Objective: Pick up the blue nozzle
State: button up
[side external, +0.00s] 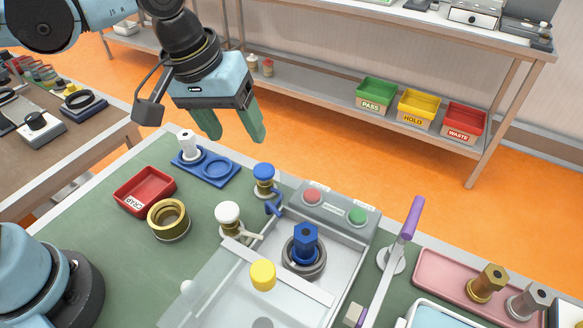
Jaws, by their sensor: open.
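The blue nozzle (306,240), a blue hex-topped piece, stands upright in a dark round collar (304,264) on the light grey machine (222,292). My gripper (235,132) has green fingers spread apart with nothing between them. It hangs above the back left of the green table, up and to the left of the blue nozzle and well clear of it. The lower end of the nozzle is hidden in the collar.
A white knob (228,212), a blue knob (264,172) and a yellow cap (263,275) stand near the nozzle. A purple-handled lever (411,218) rises on its right. A pink tray (440,266) holds brass and steel hex pieces. A red bin (145,190) is left.

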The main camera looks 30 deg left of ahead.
aim_at(306, 232)
jog(key=s+d+g, duration=0.1)
jog(key=d, duration=0.4)
jog(key=s+d+n+g+y, duration=0.1)
jog(key=d, duration=0.3)
jog(key=s+d+n, duration=0.1)
jog(key=s+d, duration=0.1)
jog(key=d, duration=0.3)
jog(key=shift+d+f+g, duration=0.2)
jog(key=shift+d+g, duration=0.15)
jog(key=shift+g, duration=0.05)
jog(key=shift+d+f+n, duration=0.1)
jog(key=shift+f+n, duration=0.15)
jog(key=shift+n, duration=0.05)
notch_tip(306, 232, down, 12)
jog(key=shift+s+r, duration=0.1)
jog(key=shift+r, duration=0.15)
jog(key=c, duration=1.2)
jog(key=shift+r, duration=0.1)
